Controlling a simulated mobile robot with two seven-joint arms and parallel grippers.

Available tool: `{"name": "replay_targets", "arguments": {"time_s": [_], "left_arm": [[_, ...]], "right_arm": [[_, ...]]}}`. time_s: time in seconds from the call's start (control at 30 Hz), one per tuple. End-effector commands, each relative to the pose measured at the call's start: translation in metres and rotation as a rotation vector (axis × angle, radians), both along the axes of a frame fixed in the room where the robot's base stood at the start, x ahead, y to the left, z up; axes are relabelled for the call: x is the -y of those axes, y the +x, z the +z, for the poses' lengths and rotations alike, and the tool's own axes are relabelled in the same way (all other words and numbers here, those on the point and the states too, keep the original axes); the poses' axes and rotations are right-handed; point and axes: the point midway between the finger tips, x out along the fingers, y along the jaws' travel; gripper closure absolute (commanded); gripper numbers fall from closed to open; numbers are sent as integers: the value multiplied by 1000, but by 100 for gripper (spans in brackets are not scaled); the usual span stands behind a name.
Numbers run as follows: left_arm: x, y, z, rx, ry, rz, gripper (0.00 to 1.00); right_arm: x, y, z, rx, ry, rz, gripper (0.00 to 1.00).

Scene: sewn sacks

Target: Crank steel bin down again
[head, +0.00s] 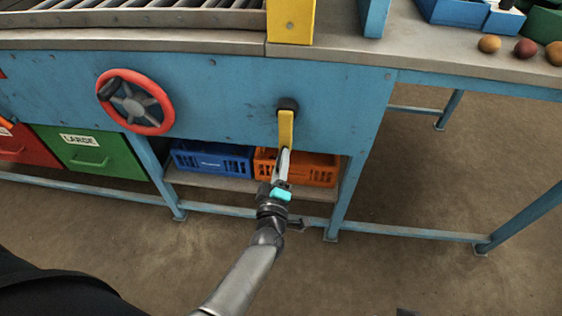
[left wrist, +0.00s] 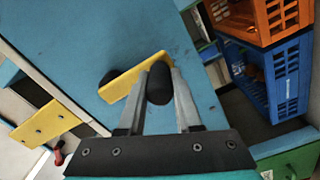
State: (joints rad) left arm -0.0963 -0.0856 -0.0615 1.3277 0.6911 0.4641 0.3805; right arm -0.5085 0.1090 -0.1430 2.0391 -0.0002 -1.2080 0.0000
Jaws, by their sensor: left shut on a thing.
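The crank is a yellow arm (head: 286,128) hanging down from a black hub (head: 288,103) on the blue front panel of the bench. My left gripper (head: 282,166) reaches in from below and is shut at the crank's lower end. In the left wrist view the fingers (left wrist: 160,78) close around the crank's black knob (left wrist: 158,84), and the yellow arm (left wrist: 130,79) runs from it to the hub. I cannot make out a steel bin in either view. My right gripper is not in view.
A red handwheel (head: 165,105) sits left of the crank. Blue (head: 210,160) and orange (head: 318,168) crates stand on the low shelf behind my gripper. A green drawer (head: 90,152) marked LARGE is at left. Round fruit-like items (head: 489,44) lie on the right top. Floor in front is clear.

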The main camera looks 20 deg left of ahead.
Motion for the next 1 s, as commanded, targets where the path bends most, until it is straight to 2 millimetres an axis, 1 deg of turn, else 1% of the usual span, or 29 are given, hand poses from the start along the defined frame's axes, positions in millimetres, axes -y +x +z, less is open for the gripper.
{"name": "replay_targets", "arguments": {"time_s": [0.03,0.07,0.3,0.57,0.67,0.7,0.83,1.0], "left_arm": [[7,-1,-4,-11,-6,-13,100],[7,-1,-4,-11,-7,-13,65],[4,0,-2,-5,-3,-7,38],[2,0,-1,-3,-2,-5,37],[3,-5,-1,-4,-1,-5,37],[4,-8,0,-4,-1,-5,37],[8,-25,1,-6,-1,-6,37],[16,-59,1,-7,-2,-6,37]], "right_arm": [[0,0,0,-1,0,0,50],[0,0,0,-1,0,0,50],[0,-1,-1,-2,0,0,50],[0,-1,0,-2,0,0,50],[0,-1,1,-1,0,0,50],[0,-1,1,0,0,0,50],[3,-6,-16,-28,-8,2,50],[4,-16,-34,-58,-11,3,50]]}}
